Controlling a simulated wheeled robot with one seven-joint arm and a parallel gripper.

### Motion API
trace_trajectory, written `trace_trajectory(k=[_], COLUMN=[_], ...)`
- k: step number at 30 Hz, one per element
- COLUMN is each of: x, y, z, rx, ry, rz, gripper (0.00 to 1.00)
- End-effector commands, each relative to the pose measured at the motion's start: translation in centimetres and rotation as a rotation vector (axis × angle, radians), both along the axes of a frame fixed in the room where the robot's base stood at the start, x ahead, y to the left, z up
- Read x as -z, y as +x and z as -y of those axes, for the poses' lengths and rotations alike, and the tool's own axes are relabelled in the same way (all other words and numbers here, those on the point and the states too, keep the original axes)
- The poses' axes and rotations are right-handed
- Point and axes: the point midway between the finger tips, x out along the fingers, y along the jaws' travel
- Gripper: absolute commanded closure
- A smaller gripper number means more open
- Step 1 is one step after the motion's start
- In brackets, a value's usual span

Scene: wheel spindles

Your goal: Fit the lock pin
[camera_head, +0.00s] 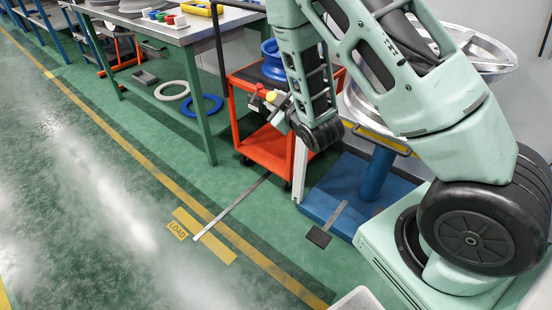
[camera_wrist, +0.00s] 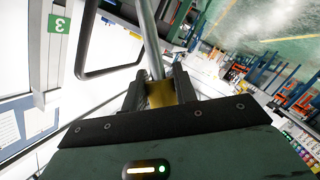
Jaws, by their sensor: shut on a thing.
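In the wrist view my gripper (camera_wrist: 160,88) is shut, its two dark fingers on either side of a brass-yellow piece (camera_wrist: 160,95). A straight grey rod (camera_wrist: 152,40) runs up and away from this piece. It looks like the lock pin; its far end is out of view. In the head view my arm reaches down to the red cart (camera_head: 264,146), and the gripper end is small and partly hidden near the cart's top. A yellow knob (camera_head: 271,96) shows there. No hole for the pin can be made out.
A silver wheel (camera_head: 487,52) sits high at right, by a blue post (camera_head: 376,172) on a blue base (camera_head: 338,180). A green-legged workbench (camera_head: 205,28) stands left of the cart. A grey bar (camera_head: 230,207) lies across the floor. The left floor is clear.

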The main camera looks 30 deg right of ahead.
Motion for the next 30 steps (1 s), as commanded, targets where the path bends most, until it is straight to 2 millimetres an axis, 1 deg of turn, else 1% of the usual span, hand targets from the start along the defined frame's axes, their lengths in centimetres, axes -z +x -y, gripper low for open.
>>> trace_trajectory(k=[1,18,27,30], x=[2.4,11.8,16.4,17.6], y=[0.3,3.0,4.0,4.2], z=[0.1,1.5,2.2,2.4], rx=[-0.004,0.001,0.035,0.047], ry=[-0.039,-0.495,-0.682,-0.73], rz=[0.021,0.23,0.304,0.318], gripper=[0.95,0.95,0.95,0.95])
